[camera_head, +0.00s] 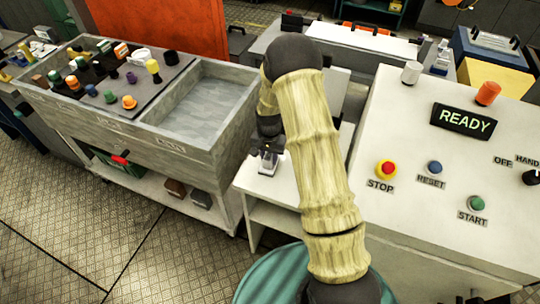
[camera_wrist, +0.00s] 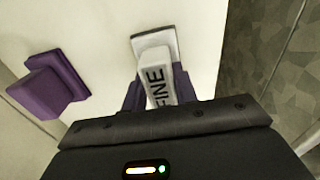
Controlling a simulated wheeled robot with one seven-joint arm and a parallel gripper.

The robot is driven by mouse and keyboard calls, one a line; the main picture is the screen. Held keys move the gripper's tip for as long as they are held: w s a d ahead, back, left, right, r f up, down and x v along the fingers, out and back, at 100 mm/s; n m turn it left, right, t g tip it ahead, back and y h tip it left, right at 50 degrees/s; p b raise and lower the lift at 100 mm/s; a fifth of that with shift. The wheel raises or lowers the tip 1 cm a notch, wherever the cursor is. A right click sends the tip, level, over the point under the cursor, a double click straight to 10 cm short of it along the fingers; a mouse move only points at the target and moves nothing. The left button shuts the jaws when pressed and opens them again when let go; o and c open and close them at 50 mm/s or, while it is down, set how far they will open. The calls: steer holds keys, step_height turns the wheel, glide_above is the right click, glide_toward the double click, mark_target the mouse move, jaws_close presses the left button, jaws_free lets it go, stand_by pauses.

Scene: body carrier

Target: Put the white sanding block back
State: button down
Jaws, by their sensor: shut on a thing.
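The white sanding block (camera_wrist: 156,72) has a raised grip marked FINE and a flat grey-edged base. It is in the middle of the wrist view, with my gripper (camera_wrist: 160,92) shut on its grip from both sides. In the head view my gripper (camera_head: 267,148) is low over the white tabletop (camera_head: 257,181), with the pale block (camera_head: 268,162) under it. I cannot tell whether its base touches the surface. A purple block of similar shape (camera_wrist: 48,84) stands apart on the left in the wrist view; in the head view it does not show.
A grey trolley (camera_head: 170,135) stands left of the tabletop, with an empty bin (camera_head: 205,102) and a dark board of coloured knobs (camera_head: 115,82). A white control panel (camera_head: 440,185) with buttons is on the right. My arm hides part of the tabletop.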

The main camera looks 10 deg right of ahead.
mark_target(267, 156)
steer(key=c, duration=1.3)
jaws_free()
steer(key=shift+s+f, duration=0.1)
steer(key=shift+f, duration=0.15)
steer(key=shift+o, duration=1.1)
steer(key=shift+d, duration=0.1)
steer(key=shift+f, duration=0.15)
step_height(267, 156, up, 18)
steer(key=b, duration=0.4)
steer(key=shift+a+f, duration=0.25)
steer(key=shift+a, duration=0.2)
